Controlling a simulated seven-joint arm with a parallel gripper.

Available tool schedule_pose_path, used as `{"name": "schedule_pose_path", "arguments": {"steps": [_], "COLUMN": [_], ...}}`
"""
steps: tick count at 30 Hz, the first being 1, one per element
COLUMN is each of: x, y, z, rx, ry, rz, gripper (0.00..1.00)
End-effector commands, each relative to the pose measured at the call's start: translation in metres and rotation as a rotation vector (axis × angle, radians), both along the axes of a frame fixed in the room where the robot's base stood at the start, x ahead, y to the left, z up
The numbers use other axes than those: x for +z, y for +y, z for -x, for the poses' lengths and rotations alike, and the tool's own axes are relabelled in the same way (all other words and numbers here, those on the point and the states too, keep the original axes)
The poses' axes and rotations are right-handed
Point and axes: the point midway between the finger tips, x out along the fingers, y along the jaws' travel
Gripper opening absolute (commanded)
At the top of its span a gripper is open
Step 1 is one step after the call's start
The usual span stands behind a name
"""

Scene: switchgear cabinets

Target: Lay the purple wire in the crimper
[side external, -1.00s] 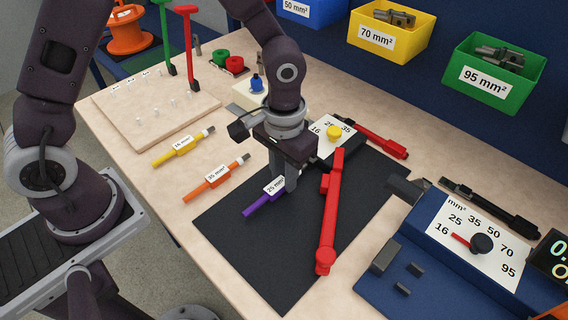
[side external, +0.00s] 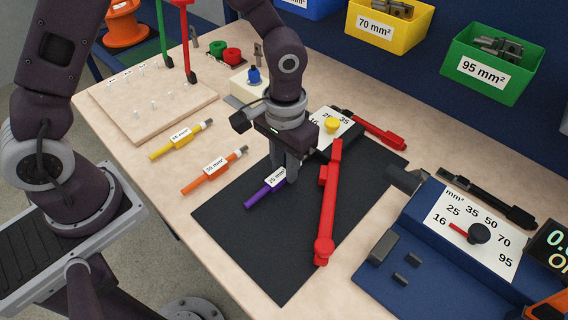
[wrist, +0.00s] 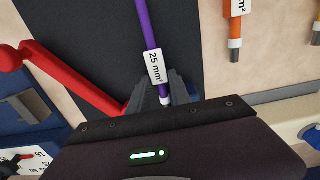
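The purple wire (side external: 263,192) carries a white 25 mm² label and is over the black mat; it also shows in the wrist view (wrist: 149,25). My gripper (side external: 287,180) points down, with its fingers on both sides of the wire near the label; in the wrist view the fingers (wrist: 162,88) look closed on it. The wire's bare tip shows just past the fingers in the wrist view and is hidden in the side view. The crimper, with red handles (side external: 329,210), a 16-25-35 dial and a yellow knob (side external: 332,125), is right beside my gripper. Its jaw is hidden.
An orange wire (side external: 207,184) and a yellow wire (side external: 166,152) lie to the left. A blue unit (side external: 400,247) with a dial stands at right. Yellow (side external: 365,45) and green (side external: 530,85) bins hang behind. A pegged board (side external: 130,118) is at back left.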

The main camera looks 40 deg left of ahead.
Motion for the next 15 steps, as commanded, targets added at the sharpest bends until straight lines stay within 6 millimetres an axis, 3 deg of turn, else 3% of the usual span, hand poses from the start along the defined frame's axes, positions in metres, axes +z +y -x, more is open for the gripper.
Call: {"name": "schedule_pose_path", "arguments": {"steps": [1, 3, 11, 15], "x": [0.0, 0.0, 0.0, 0.018], "y": [0.0, 0.0, 0.0, 0.0], "z": [0.0, 0.0, 0.0, -0.001], "rx": [0.0, 0.0, 0.0, 0.0], "ry": [0.0, 0.0, 0.0, -0.006], "rz": [0.0, 0.0, 0.0, 0.001], "gripper": [0.36, 0.47, 0.47, 0.47]}}
